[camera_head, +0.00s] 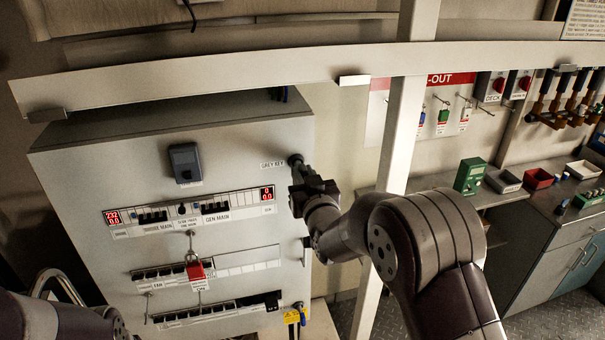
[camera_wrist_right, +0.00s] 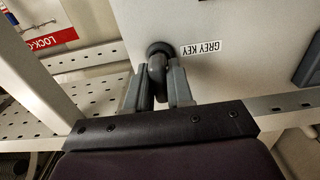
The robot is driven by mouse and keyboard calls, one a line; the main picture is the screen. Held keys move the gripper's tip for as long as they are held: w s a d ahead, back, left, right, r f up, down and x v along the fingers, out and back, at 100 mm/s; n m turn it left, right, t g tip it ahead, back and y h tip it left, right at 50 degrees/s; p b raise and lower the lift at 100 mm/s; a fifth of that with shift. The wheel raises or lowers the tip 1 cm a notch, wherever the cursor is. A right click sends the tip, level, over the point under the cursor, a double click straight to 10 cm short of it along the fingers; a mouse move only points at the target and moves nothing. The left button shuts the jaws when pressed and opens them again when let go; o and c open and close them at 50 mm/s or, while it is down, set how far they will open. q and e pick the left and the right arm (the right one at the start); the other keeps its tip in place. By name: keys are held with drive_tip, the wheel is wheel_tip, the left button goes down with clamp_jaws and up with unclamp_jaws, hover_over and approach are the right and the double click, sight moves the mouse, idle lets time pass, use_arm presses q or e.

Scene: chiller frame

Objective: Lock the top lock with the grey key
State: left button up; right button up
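The white cabinet (camera_head: 90,170) has a round dark top lock (camera_head: 295,159) at its upper right, beside the label "GREY KEY" (camera_head: 272,165). In the right wrist view the lock (camera_wrist_right: 160,48) sits left of the label (camera_wrist_right: 199,48). The grey key (camera_wrist_right: 157,76) stands out from the lock, its outer end between my right gripper's fingers. My right gripper (camera_wrist_right: 158,88) appears shut on it, one finger on each side. In the head view my right gripper (camera_head: 302,178) is small and partly hidden by its wrist. Only my left arm shows, at the lower left; its gripper is out of view.
A red padlock with a tag (camera_head: 196,271) hangs on the cabinet front. A white upright post (camera_head: 399,130) stands right of the cabinet, behind my right arm. A white beam (camera_head: 230,78) crosses above. A bench (camera_head: 545,220) with small boxes is at the right.

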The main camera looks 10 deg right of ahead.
drive_tip(key=shift+f+n+b, duration=0.15)
drive_tip(key=shift+n+b, duration=0.4)
drive_tip(key=shift+n, duration=0.05)
drive_tip(key=shift+n+b, duration=0.35)
drive_tip(key=shift+n, duration=0.45)
drive_tip(key=shift+n+b, duration=0.75)
drive_tip(key=shift+n, duration=0.65)
